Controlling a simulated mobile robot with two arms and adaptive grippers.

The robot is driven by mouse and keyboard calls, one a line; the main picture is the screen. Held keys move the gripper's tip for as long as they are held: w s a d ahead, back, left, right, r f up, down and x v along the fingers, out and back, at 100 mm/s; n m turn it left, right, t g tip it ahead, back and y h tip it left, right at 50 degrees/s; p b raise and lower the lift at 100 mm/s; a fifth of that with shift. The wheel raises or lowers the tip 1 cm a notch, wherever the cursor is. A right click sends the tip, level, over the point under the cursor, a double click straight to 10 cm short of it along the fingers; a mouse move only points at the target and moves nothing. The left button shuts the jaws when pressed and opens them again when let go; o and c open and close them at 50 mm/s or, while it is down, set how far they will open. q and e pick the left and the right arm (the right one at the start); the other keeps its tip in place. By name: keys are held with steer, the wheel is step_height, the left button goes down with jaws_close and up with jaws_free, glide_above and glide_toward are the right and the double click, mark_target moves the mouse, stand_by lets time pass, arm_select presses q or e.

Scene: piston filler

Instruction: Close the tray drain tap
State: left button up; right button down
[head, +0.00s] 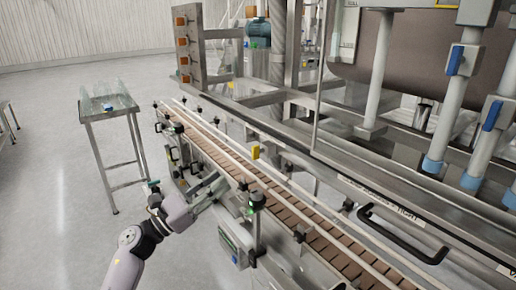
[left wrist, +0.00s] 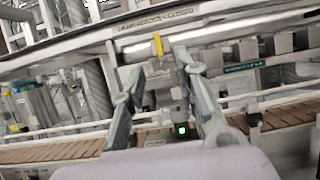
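The tray drain tap shows as a small yellow handle (head: 255,152) on the front of the machine, just behind the conveyor. It looks upright. In the left wrist view the yellow handle (left wrist: 158,45) stands between and beyond my fingertips, with a grey body below it. My left gripper (head: 216,186) reaches in from the left at the near side of the conveyor, apart from the tap. In the left wrist view the two fingers of my left gripper (left wrist: 158,72) are spread with nothing between them. My right gripper is not in view.
The conveyor (head: 300,217) with rails and sensor posts (head: 257,200) lies between my left arm and the tap. A black handle (head: 400,240) is on the machine at right. The floor at left is open.

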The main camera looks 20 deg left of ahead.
mark_target(255, 152)
arm_select(q)
steer(key=p+x, duration=0.1)
steer(key=x, duration=0.5)
steer(key=p+x, duration=0.2)
steer(key=x, duration=0.5)
steer(key=shift+w+f+p, duration=0.15)
steer(key=shift+w+p, duration=0.15)
steer(key=shift+w, duration=0.1)
steer(key=shift+c, duration=0.2)
jaws_close()
